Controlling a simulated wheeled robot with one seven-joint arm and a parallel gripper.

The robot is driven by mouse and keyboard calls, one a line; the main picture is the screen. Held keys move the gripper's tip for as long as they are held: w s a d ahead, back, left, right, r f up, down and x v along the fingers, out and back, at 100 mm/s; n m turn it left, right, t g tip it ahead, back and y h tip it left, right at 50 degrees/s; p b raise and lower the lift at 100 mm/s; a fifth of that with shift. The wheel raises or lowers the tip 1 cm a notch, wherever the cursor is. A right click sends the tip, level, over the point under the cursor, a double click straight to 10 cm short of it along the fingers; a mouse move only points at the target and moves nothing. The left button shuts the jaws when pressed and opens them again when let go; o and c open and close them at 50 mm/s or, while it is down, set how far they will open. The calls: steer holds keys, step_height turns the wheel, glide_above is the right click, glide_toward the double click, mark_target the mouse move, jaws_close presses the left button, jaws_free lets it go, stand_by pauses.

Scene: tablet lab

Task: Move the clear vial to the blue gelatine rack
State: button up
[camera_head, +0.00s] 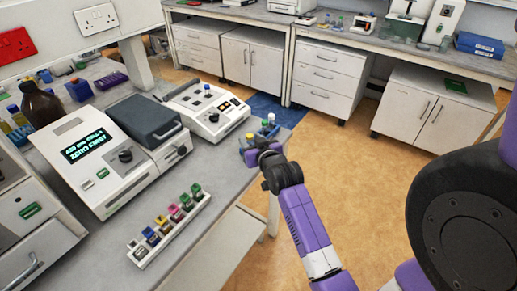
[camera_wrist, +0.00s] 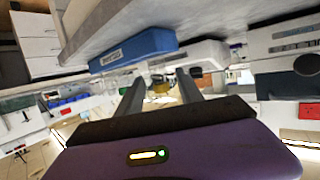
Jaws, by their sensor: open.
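My gripper (camera_head: 262,155) is over the far right corner of the near bench, close to a small cluster of vials (camera_head: 248,139). One has a yellow part, and others behind show blue and pale tops; I cannot tell which one is clear. In the wrist view my gripper (camera_wrist: 160,80) is open, with a small blurred yellowish and dark thing (camera_wrist: 160,88) showing beyond the gap between the fingers. A blue box with a white label (camera_wrist: 135,48) is beyond the left finger; I cannot tell whether it is the gelatine rack.
A white rack (camera_head: 143,259) of several colour-capped vials stands at the bench front. A display instrument (camera_head: 88,186) and a white device with knobs (camera_head: 208,110) stand on the same bench. Blue trays (camera_head: 480,45) lie on the back bench. The floor between is clear.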

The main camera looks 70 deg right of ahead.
steer(key=b+v, duration=0.1)
steer(key=v, duration=0.9)
steer(key=s+a+f+n+t+y, duration=0.1)
steer(key=a+f+n+t+y, duration=0.1)
steer(key=a, duration=0.8)
steer(key=s+a+f+n+t+y, duration=0.1)
steer(key=s+a+f+n+y, duration=0.1)
steer(key=a, duration=0.9)
steer(key=s+a+r+n+t+y, duration=0.1)
steer(key=s+a+r+n+y, duration=0.1)
steer(key=s+a, duration=0.4)
steer(key=s+a+r+n+y, duration=0.3)
steer(key=s+a+y, duration=0.1)
steer(key=s+a, duration=0.2)
steer(key=shift+a+t+y, duration=0.3)
steer(key=shift+a+t, duration=0.1)
steer(key=shift+a, duration=0.3)
steer(key=shift+r, duration=0.2)
